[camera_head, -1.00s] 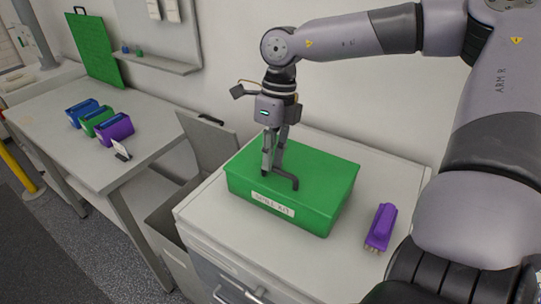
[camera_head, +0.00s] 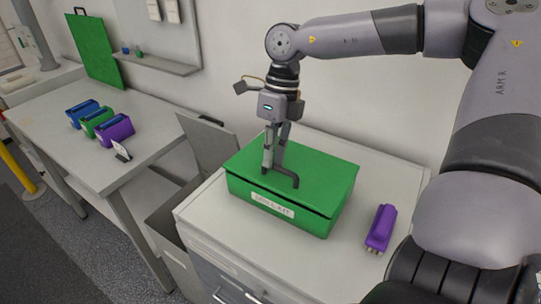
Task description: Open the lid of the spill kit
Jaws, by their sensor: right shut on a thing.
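The spill kit (camera_head: 270,206) is a green box with a white label on its front, standing on a white cabinet. Its green lid (camera_head: 325,177) sits slightly raised, with a thin dark gap along the front edge. A dark handle (camera_head: 291,179) is on top of the lid. My right gripper (camera_head: 273,168) points down from above and is shut on the handle; its fingertips partly cover it. My left gripper is not in view.
A purple object with metal prongs (camera_head: 380,228) lies on the cabinet top (camera_head: 300,270), right of the box. An open grey bin (camera_head: 172,228) stands left of the cabinet. Blue, green and purple holders (camera_head: 115,131) stand on the left bench. The wall is close behind.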

